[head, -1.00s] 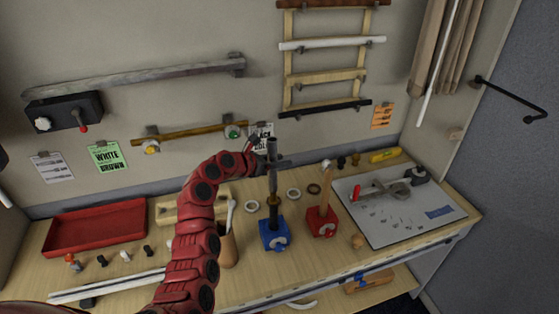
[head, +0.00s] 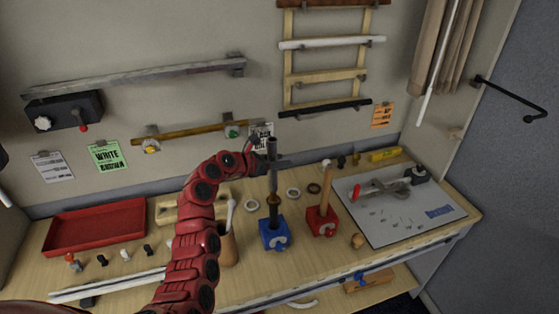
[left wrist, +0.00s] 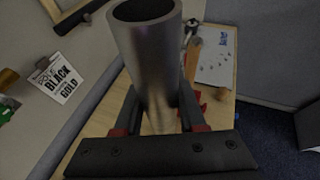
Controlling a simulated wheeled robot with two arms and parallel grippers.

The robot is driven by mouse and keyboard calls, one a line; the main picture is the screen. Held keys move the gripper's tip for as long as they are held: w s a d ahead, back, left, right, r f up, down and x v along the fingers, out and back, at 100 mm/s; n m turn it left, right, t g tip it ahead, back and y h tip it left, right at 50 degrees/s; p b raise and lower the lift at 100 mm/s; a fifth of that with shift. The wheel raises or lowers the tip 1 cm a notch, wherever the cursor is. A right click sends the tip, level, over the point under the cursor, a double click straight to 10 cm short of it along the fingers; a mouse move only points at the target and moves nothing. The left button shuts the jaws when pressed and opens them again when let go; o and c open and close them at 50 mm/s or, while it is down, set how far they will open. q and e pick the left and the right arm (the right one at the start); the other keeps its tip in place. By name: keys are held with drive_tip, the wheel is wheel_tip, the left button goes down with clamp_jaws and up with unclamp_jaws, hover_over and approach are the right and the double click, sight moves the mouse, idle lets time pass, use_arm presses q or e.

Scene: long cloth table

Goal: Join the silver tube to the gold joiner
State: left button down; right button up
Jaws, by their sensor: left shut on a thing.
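The silver tube (head: 272,179) stands upright in my left gripper (head: 273,161), which is shut around its upper part. In the left wrist view the tube (left wrist: 152,60) rises between the fingers, open end up. The gold joiner (head: 274,199) sits on top of a dark upright tube (head: 273,213) in the blue base (head: 275,236). The silver tube's lower end is in line with the joiner and appears to meet it. I cannot tell how far it is seated. My right gripper is not in view.
A brown cup (head: 227,247) stands to the left. Several rings lie behind. A red tray (head: 95,228) and a grey board (head: 390,215) flank the area.

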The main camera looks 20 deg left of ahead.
use_arm(q)
drive_tip(key=shift+f+b, duration=0.55)
drive_tip(key=shift+f, duration=1.7)
drive_tip(key=shift+c, duration=2.1)
unclamp_jaws()
drive_tip(key=shift+s+a, duration=0.1)
drive_tip(key=b+v, duration=0.6)
drive_tip(key=v, duration=1.1)
drive_tip(key=shift+s+a+f, duration=0.1)
drive_tip(key=shift+a+f, duration=0.05)
